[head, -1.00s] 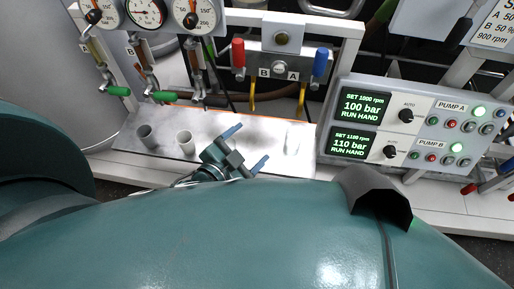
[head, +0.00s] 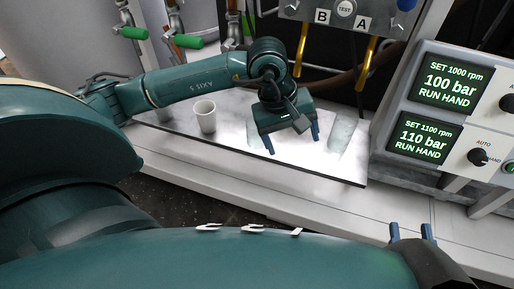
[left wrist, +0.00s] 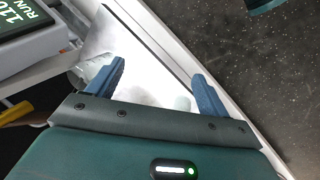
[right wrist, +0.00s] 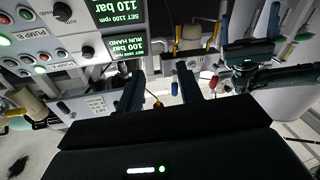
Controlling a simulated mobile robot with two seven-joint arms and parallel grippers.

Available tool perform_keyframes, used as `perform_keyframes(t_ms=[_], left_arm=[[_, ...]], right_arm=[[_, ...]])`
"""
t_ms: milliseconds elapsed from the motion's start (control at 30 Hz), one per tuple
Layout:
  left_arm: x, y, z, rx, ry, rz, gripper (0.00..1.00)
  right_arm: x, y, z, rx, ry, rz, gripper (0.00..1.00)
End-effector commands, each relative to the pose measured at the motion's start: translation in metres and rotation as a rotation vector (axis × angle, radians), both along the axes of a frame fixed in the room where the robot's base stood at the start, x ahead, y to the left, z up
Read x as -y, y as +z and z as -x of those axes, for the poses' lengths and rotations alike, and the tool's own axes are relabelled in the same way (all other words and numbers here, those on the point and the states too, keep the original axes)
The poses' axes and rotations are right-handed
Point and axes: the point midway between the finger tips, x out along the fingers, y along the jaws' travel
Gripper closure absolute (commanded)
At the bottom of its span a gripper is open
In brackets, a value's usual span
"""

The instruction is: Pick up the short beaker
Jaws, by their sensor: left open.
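The short beaker (head: 253,137) appears as a faint clear shape on the white tray in the head view, partly hidden behind my left gripper (head: 292,143). A taller clear beaker (head: 342,130) stands to its right. My left gripper is open and empty, pointing down just above the tray beside the short beaker. In the left wrist view, a small pale clear shape (left wrist: 182,103), probably the short beaker, shows near the right finger; the taller one (left wrist: 88,72) is partly behind the left finger. My right gripper (head: 411,233) is open and empty at the lower right.
The pump control box (head: 436,112) stands to the right. Yellow-handled and green-handled valves hang behind the tray.

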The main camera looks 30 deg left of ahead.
Motion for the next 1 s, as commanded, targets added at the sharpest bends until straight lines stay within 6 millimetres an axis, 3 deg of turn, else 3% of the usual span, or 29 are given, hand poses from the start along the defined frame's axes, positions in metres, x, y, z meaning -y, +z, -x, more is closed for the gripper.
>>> perform_keyframes(t_ms=[33, 100, 233, 367, 633, 1000], left_arm=[[-0.033, -0.012, -0.016, 0.072, -0.019, -0.15, 0.21], [-0.067, -0.007, -0.029, 0.128, -0.036, -0.315, 0.21], [-0.104, 0.005, -0.039, 0.171, -0.04, -0.484, 0.21], [-0.114, -0.004, -0.045, 0.174, -0.04, -0.521, 0.21], [-0.124, -0.051, -0.06, 0.173, -0.039, -0.515, 0.21], [-0.13, -0.078, -0.068, 0.174, -0.041, -0.513, 0.21]], right_arm=[[-0.002, -0.015, 0.001, 0.03, 0.009, -0.004, 0.64], [-0.004, -0.016, 0.003, 0.059, 0.016, -0.008, 0.64], [-0.006, -0.014, 0.005, 0.091, 0.024, -0.012, 0.64], [-0.006, -0.013, 0.004, 0.099, 0.028, -0.025, 0.64], [-0.009, -0.014, 0.003, 0.101, 0.039, -0.069, 0.64], [-0.011, -0.015, 0.003, 0.1, 0.048, -0.102, 0.64]])
